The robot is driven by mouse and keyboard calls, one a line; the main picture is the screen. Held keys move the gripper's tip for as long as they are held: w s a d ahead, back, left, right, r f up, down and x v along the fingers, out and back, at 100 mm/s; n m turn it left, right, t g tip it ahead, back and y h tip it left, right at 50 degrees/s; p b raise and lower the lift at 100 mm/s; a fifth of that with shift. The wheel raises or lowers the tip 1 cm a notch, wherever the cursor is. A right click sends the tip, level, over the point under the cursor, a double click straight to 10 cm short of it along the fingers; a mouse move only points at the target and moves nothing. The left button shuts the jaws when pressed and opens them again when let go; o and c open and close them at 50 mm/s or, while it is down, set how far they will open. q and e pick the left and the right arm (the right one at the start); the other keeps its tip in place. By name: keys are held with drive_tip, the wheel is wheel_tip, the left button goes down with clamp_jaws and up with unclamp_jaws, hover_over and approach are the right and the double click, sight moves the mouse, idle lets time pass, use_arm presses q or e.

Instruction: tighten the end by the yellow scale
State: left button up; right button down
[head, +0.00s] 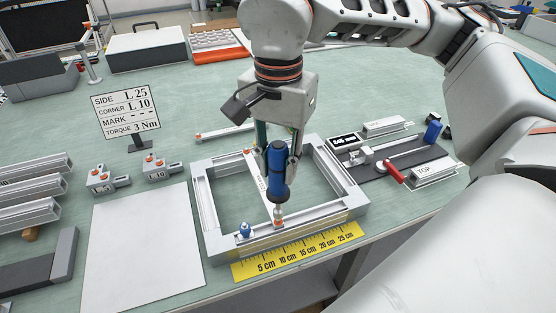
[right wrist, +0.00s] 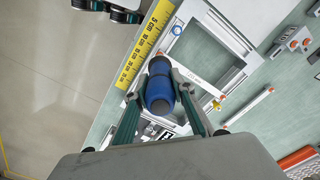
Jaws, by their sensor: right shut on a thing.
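My right gripper (head: 280,152) is shut on a blue screwdriver-like tool (head: 278,178), held upright over the grey frame (head: 208,205). The tool's tip meets an orange-marked fitting (head: 279,223) at the near end of the white middle bar (head: 252,165); exact seating is too small to tell. The yellow scale (head: 297,252) lies along the frame's near side. In the right wrist view, the blue tool (right wrist: 160,88) sits between my fingers, with the yellow scale (right wrist: 142,48) beyond it; the tool hides its own tip. My left gripper is not in view.
A small blue piece (head: 244,230) is on the frame's near side. A dark mat (head: 400,160) with a red-handled tool (head: 388,172) lies right. Profiles (head: 30,190) lie far left.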

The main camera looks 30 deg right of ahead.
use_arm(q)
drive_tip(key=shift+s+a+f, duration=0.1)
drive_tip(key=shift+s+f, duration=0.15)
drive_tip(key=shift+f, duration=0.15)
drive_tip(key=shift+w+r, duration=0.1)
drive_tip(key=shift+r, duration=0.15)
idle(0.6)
